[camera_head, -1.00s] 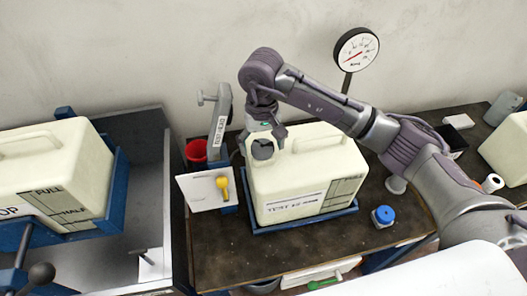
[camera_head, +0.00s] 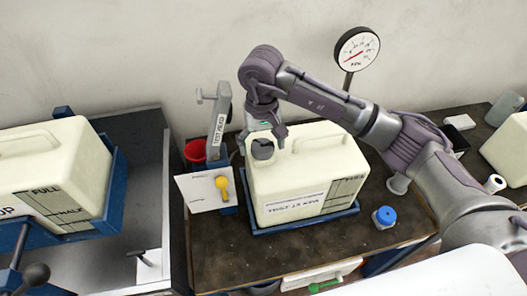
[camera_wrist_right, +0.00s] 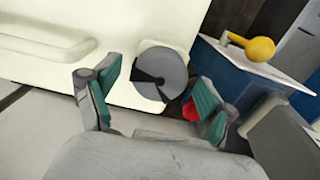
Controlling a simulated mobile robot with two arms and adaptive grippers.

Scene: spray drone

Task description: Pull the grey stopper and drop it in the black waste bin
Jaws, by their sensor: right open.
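The grey stopper (camera_head: 263,150) sits in the top left of a cream tank (camera_head: 310,178) labelled "TEST 15 KPA", which stands in a blue tray on the bench. In the right wrist view the stopper (camera_wrist_right: 160,73) is a round grey disc with a dark notch. My right gripper (camera_head: 265,133) is just above and behind the stopper. Its two green-padded fingers (camera_wrist_right: 157,100) are open, one on each side of the disc in the wrist view, with visible gaps. I cannot make out a black waste bin. My left gripper is not in view.
A grey test-head post (camera_head: 218,128), red cup (camera_head: 195,151) and yellow knob (camera_head: 222,183) stand left of the tank. A pressure gauge (camera_head: 357,50) rises behind it. A blue-capped item (camera_head: 384,217) lies to the right. Another cream tank (camera_head: 50,175) is at the left.

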